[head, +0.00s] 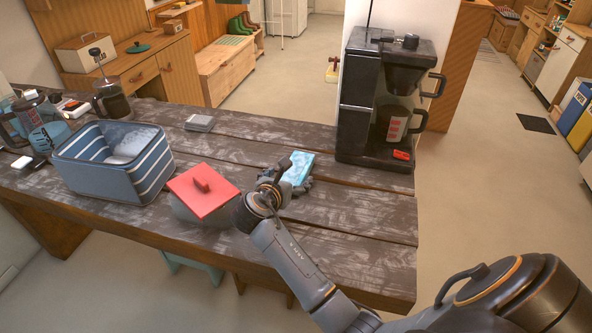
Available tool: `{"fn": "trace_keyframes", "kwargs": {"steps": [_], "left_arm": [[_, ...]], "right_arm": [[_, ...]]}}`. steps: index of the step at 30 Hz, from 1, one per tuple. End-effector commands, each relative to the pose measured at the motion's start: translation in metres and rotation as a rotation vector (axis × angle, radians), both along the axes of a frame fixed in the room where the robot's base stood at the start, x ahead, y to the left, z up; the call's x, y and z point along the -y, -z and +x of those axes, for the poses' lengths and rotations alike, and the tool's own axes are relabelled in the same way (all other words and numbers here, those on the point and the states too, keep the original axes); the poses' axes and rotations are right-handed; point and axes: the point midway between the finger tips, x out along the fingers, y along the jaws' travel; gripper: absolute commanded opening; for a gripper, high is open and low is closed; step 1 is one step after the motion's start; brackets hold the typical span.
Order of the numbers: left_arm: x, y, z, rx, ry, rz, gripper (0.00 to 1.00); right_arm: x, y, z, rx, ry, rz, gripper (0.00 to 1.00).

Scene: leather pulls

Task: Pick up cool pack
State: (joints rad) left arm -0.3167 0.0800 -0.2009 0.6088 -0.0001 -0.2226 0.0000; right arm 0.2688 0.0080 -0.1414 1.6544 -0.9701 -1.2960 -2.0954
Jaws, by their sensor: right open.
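The cool pack (299,166) is a light blue, patterned rectangular pack on the dark wooden table, right of the middle. My right gripper (290,184) is at the near side of the pack, with its fingers open. The fingers overlap the pack's near edge in the picture, so part of that edge is hidden. I cannot tell whether they touch it. My left gripper is not in view.
A pot with a red lid (203,191) stands just left of my right gripper. A striped blue basket (112,163) is farther left. A black coffee maker (360,110) stands behind the pack to the right. A small grey stack (200,123) lies farther back.

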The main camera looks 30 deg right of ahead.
Motion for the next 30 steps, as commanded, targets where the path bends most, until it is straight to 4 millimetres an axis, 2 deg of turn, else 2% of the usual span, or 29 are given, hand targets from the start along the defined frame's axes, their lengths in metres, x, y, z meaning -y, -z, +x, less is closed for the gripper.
{"fn": "trace_keyframes", "kwargs": {"steps": [3, 7, 10, 15, 23, 30], "left_arm": [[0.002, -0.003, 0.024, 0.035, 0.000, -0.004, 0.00], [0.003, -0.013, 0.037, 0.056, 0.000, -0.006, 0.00], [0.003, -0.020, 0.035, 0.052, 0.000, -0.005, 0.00], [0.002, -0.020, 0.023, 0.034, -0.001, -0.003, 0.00], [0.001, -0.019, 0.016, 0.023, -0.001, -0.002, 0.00], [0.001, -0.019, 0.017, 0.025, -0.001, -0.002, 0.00]], "right_arm": [[0.005, 0.002, 0.004, -0.001, 0.000, 0.001, 0.91], [0.018, 0.001, 0.012, 0.000, 0.001, 0.000, 0.91], [0.031, 0.003, 0.022, -0.002, 0.001, -0.002, 0.91], [0.044, 0.013, 0.032, 0.000, 0.000, 0.000, 0.91], [0.045, 0.015, 0.033, 0.000, 0.000, 0.000, 0.91], [0.045, 0.015, 0.033, 0.000, -0.001, 0.001, 0.42]]}}
